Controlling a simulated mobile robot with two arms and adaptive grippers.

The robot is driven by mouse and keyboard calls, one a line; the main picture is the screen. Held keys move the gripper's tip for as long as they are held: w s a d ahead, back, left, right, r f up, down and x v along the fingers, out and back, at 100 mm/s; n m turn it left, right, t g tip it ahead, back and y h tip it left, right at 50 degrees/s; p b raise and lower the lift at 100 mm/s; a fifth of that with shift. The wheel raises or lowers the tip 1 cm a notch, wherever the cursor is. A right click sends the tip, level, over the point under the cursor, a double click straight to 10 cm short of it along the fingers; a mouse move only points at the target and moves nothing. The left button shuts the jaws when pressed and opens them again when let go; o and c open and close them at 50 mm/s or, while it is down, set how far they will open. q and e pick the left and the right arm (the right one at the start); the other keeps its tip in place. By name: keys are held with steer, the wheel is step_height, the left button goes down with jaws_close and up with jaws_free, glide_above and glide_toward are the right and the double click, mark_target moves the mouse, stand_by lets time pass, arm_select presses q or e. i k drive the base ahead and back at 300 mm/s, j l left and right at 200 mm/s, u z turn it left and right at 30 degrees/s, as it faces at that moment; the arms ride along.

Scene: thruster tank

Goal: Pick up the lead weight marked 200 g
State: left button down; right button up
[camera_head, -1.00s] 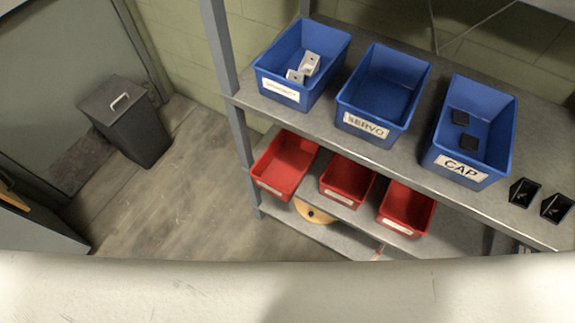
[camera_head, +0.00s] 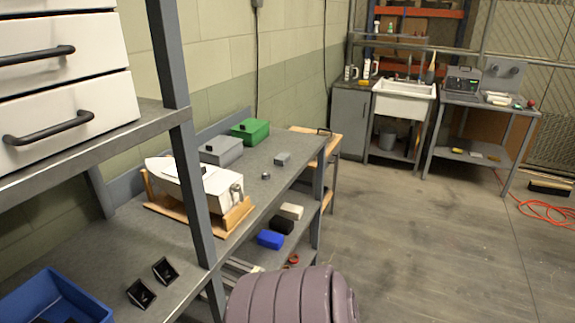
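I cannot make out any weight marked 200 g; no marking is readable at this distance. A small round grey piece (camera_head: 265,176) lies on the grey bench (camera_head: 250,205), in front of a model boat. A small grey block (camera_head: 282,159) sits farther back on the same bench. I cannot tell whether either is a weight. Neither of my grippers is in view.
A white model boat (camera_head: 205,186) rests on a wooden cradle. Grey (camera_head: 221,150) and green (camera_head: 250,131) boxes stand behind it. A ribbed mauve object (camera_head: 290,300) fills the bottom middle. A sink (camera_head: 403,102) stands at the back. The floor at right is mostly clear.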

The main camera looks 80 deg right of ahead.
mark_target(265, 175)
steer(key=z, duration=2.5)
steer(key=i+l+u, duration=0.1)
steer(key=l+u, duration=0.15)
steer(key=u, duration=0.15)
steer(key=i+l+u, duration=0.1)
steer(key=l+u, duration=0.2)
steer(key=u, duration=0.15)
